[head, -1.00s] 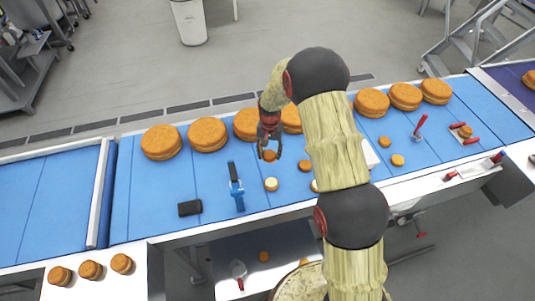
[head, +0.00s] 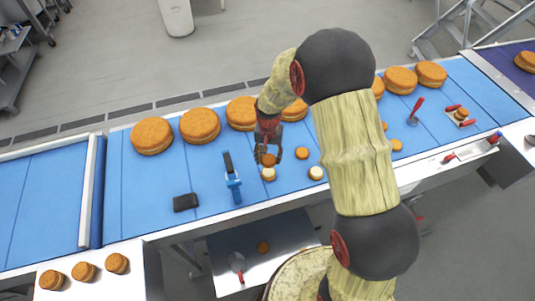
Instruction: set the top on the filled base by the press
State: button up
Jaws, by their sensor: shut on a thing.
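My gripper (head: 268,153) is shut on a small orange-brown top (head: 267,160), low over the blue belt. A small base with cream filling (head: 268,175) stands right below the top in the picture; whether they touch I cannot tell. A blue device with a black lever (head: 232,184), which looks like the press, stands just left of this base. Another cream-filled base (head: 316,173) stands to the right, near my arm. A loose small top (head: 302,153) lies on the belt right of my gripper.
Large round cakes (head: 200,126) line the belt's far edge. A black block (head: 186,202) lies left of the press. A red-handled tool (head: 415,111) and a small tray with red handles (head: 459,118) are at the right. Finished-looking small rounds (head: 84,271) sit front left.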

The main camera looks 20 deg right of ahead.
jog(key=shift+w+f, duration=0.1)
jog(key=shift+f, duration=0.1)
jog(key=b, duration=0.3)
send_over(268, 172)
jog(key=shift+f, duration=2.85)
jog(key=shift+f+b, duration=0.7)
jog(key=shift+f, duration=0.05)
jog(key=o, duration=0.8)
jog(key=o, duration=0.3)
jog(key=shift+o, duration=1.1)
